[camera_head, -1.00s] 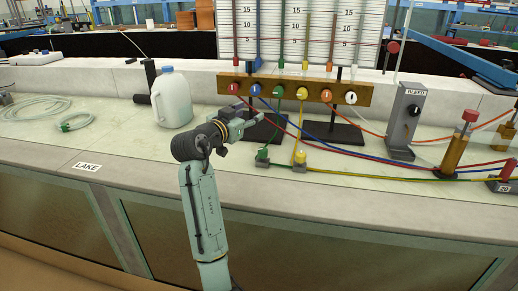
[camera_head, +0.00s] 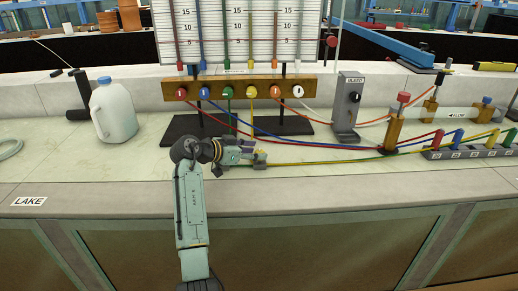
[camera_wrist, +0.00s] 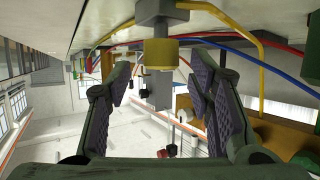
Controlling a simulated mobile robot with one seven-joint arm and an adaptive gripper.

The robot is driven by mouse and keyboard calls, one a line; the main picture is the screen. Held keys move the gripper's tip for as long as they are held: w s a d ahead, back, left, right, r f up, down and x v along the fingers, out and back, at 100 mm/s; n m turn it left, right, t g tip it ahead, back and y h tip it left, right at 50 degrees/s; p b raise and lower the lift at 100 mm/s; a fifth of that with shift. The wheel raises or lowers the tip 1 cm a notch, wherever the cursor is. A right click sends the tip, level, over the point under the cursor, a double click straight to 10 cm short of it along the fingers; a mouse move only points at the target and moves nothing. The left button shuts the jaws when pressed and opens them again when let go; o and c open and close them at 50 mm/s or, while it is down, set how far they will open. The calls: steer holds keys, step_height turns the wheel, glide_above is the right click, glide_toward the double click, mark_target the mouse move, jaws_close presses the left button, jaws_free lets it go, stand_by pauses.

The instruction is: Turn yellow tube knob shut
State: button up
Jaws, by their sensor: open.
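The small yellow knob (camera_wrist: 158,53) sits on a grey fitting (camera_wrist: 160,12) on the bench, with yellow tube running to it. The wrist view is upside down, so the knob points downward there. My gripper (camera_head: 246,151) is low over the bench, its fingers reaching right to the knob (camera_head: 260,156), partly hidden in the head view. In the wrist view my gripper (camera_wrist: 164,92) is open, with a padded finger on each side and the knob ahead between them. No contact shows. Another yellow knob (camera_head: 250,92) is on the wooden manifold.
The wooden manifold (camera_head: 220,88) with several coloured knobs stands behind my gripper. A white jug (camera_head: 115,112) is at left, the BLEED post (camera_head: 347,105) at right. Blue, red, green and yellow tubes run rightward across the bench. The front ledge is clear.

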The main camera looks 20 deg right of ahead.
steer(key=shift+x, duration=1.45)
steer(key=shift+c, duration=0.3)
jaws_close()
